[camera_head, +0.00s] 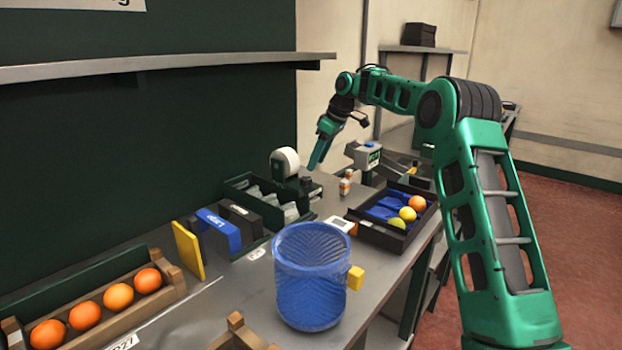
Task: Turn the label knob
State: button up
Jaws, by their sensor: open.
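A label dispenser with a white roll (286,161) stands at the back of the grey bench, against the dark green panel. A small dark part, possibly the label knob (306,182), sits at its right side; it is too small to be sure. My gripper (315,165) points down just above and to the right of this part. Its fingers are seen nearly edge-on, so the gap between them is hard to see. It holds nothing that I can see. I cannot tell whether it touches the knob.
A blue basket (312,262) with a yellow handle stands on the bench in front. A dark tray (397,238) with citrus fruit is at right. A wooden crate (165,266) of oranges is at left. A small bottle (346,186) and a grey device (364,155) stand near my gripper.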

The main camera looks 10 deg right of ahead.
aim_at(309, 178)
jog(key=x, duration=0.7)
jog(key=shift+f, duration=0.1)
jog(key=c, duration=1.1)
